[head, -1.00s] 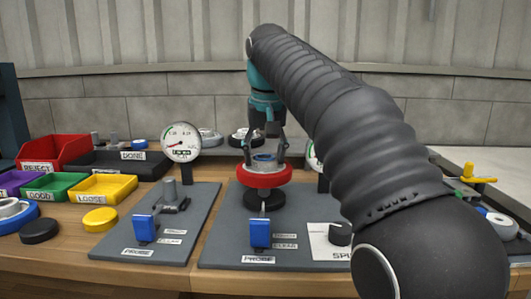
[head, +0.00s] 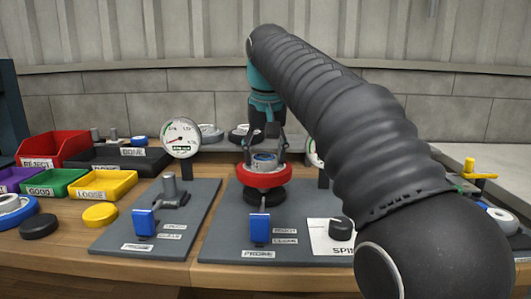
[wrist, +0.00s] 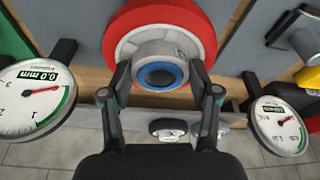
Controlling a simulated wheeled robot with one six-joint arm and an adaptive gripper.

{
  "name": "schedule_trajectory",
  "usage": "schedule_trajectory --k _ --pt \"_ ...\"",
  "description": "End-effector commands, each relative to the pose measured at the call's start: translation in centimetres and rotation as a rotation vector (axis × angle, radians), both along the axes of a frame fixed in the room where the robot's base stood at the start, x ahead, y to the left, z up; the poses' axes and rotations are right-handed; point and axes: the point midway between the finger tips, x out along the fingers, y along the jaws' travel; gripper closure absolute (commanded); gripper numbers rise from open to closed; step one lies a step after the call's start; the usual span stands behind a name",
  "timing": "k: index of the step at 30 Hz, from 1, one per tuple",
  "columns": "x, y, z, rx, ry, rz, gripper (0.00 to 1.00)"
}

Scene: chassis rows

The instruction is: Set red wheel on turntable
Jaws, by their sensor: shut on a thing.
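The red wheel (head: 264,178) has a grey hub with a blue ring in its centre. My gripper (head: 264,158) is above it, shut on the hub, with one finger on each side. The wheel is level and directly over the black turntable (head: 264,195), with little or no gap; I cannot tell whether it bears fully on it. In the wrist view the red wheel (wrist: 195,22) is seen from above, between and beyond the fingertips of my gripper (wrist: 160,76). The wheel hides the turntable in that view.
A dial gauge (head: 182,138) stands on the left plate, and another is partly hidden behind my arm. A blue block (head: 260,228) is in front of the turntable, a black knob (head: 341,229) to its right. Red (head: 56,150), green and yellow bins are at the left.

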Motion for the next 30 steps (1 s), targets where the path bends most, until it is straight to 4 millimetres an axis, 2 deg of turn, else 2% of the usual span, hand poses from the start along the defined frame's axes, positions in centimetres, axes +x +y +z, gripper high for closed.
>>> schedule_trajectory --k 14,30 --pt "0.0 0.0 -0.1 0.0 -0.001 0.0 1.0" --pt "0.0 0.0 -1.6 0.0 -0.001 0.0 1.0"
